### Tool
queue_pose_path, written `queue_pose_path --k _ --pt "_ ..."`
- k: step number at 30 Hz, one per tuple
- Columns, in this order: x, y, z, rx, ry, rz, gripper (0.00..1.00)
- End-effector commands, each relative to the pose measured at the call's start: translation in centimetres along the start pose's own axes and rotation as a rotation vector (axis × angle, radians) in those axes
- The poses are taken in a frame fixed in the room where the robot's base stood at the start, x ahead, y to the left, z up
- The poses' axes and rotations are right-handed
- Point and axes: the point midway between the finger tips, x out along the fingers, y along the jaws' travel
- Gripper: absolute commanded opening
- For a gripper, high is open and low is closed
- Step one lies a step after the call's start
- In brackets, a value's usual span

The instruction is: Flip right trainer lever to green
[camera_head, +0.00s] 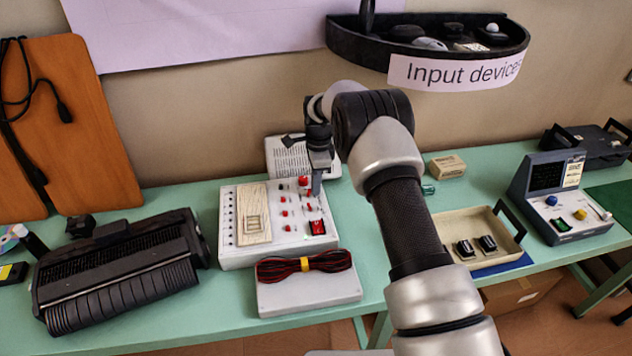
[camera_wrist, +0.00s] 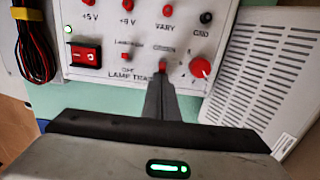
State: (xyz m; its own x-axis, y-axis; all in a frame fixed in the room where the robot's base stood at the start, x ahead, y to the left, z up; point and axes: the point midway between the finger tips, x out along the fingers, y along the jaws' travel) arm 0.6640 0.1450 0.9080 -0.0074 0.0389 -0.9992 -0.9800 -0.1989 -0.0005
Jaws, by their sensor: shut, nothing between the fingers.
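The white trainer box (camera_head: 265,255) stands on the green table, with red knobs, small red levers and a red rocker switch (camera_head: 317,227). In the wrist view, its panel (camera_wrist: 140,88) carries a left small lever (camera_wrist: 125,56) and a right small red lever (camera_wrist: 163,64), with a label that seems to read GREEN above the right one. My gripper (camera_head: 316,190) points down over the panel. In the wrist view, my gripper (camera_wrist: 160,80) is shut and empty, its tips just at the right lever and partly hiding it. I cannot tell whether they touch, or the lever's position.
A red rotary knob (camera_wrist: 200,68) is close right of my fingertips. A grey box with a red-black cable bundle (camera_head: 305,266) lies in front of the trainer. A beige tray (camera_head: 450,222) and a grey console (camera_head: 560,205) stand to the right, a black ribbed device (camera_head: 120,270) left.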

Motion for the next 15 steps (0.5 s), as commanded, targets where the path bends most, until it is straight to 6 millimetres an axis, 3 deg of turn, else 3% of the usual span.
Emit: queue_pose_path --k 15 --pt "-0.09 0.00 0.29 -0.001 0.055 0.000 0.00"
